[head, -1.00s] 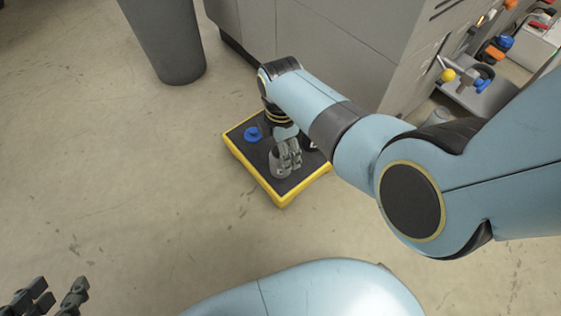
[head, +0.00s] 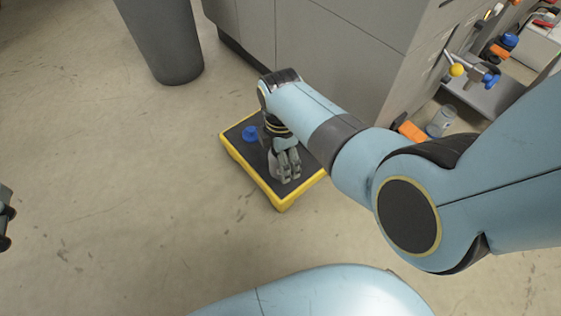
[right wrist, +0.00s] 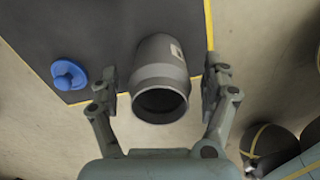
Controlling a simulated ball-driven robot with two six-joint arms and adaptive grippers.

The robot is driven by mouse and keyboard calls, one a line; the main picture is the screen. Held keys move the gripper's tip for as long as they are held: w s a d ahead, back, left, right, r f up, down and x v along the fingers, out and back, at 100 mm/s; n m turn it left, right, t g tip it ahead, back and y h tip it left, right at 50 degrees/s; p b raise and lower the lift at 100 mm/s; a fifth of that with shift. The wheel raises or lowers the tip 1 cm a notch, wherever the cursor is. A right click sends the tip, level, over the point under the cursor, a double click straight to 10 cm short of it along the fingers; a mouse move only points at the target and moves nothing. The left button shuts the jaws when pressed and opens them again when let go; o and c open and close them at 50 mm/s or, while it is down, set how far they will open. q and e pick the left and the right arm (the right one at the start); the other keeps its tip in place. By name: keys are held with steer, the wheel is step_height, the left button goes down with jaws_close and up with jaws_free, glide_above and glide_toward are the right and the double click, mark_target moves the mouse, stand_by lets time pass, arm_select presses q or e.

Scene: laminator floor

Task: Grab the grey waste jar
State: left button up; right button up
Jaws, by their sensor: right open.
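The grey jar (right wrist: 160,75) has an open, dark mouth facing the camera and a small pale label on its side. It stands on the black top of a yellow-edged platform (head: 233,148). My right gripper (right wrist: 160,92) is open, with one finger on each side of the jar; I cannot tell whether either finger touches it. In the head view the right gripper (head: 286,164) covers much of the jar (head: 271,168). My left gripper (head: 5,218) shows only partly at the left edge, and its opening cannot be made out.
A blue knobbed piece (head: 250,132) lies on the platform, left of the jar; it also shows in the right wrist view (right wrist: 67,75). A grey bin (head: 165,45) and a grey machine cabinet (head: 330,45) stand behind. Floor to the left is free.

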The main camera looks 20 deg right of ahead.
steer(key=shift+c, duration=0.2)
steer(key=c, duration=1.3)
